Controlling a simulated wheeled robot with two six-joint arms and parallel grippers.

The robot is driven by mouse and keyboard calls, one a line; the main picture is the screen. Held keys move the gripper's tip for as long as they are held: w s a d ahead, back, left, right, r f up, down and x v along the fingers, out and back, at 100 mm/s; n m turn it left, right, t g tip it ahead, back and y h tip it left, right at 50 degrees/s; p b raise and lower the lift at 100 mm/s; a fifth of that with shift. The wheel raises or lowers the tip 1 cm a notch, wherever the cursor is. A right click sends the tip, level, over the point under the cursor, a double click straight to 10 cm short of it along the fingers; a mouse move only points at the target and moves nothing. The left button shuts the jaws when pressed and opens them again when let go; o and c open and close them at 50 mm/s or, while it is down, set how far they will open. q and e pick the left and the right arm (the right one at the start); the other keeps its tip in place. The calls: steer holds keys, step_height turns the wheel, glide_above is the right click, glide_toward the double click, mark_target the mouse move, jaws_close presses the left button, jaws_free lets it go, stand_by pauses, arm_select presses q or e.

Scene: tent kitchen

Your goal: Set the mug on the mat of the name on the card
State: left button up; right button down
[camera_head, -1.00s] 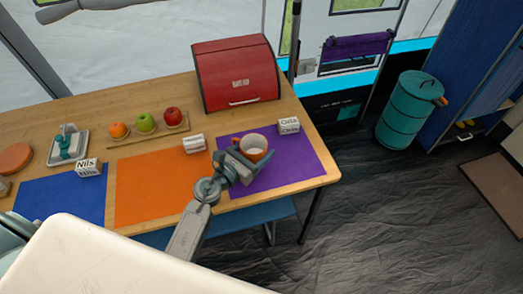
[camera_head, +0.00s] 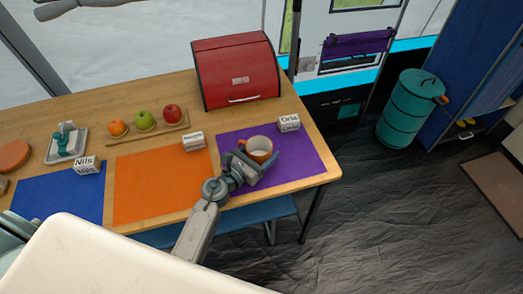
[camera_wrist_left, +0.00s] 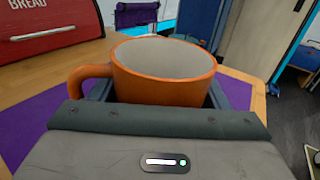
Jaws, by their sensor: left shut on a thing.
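An orange mug (camera_head: 259,147) with a pale inside is between the fingers of my left gripper (camera_head: 250,160), which is shut on it. The mug is upright, over the purple mat (camera_head: 305,160); I cannot tell whether it touches the mat. In the left wrist view the mug (camera_wrist_left: 165,75) shows its handle at the left. An orange mat (camera_head: 150,190) and a blue mat (camera_head: 60,198) lie to the left. Name cards stand behind the mats: one reading "Orla" (camera_head: 289,123), one reading "Nils" (camera_head: 87,165), and a middle one (camera_head: 193,141) too small to read. My right gripper is not in view.
A red bread bin (camera_head: 237,72) stands at the back right of the table. A wooden tray (camera_head: 150,133) holds an orange and two apples. A grey tray (camera_head: 68,148) with a teal item is at the left. The table's right edge is near the purple mat.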

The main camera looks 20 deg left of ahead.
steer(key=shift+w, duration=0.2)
arm_select(q)
steer(key=shift+f, duration=0.1)
steer(key=o, duration=1.1)
steer(key=shift+o, duration=0.2)
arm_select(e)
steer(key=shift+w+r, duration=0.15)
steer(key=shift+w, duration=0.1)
arm_select(q)
steer(key=shift+r, duration=0.2)
steer(key=v, duration=0.2)
steer(key=b+v, duration=0.1)
steer(key=v, duration=0.2)
steer(key=shift+s+f, duration=0.25)
steer(key=shift+f, duration=0.05)
steer(key=b+v, duration=0.2)
steer(key=v, duration=0.4)
steer(key=shift+r, duration=0.15)
steer(key=shift+s+a+r, duration=0.1)
steer(key=shift+s+a, duration=0.05)
steer(key=shift+s, duration=0.15)
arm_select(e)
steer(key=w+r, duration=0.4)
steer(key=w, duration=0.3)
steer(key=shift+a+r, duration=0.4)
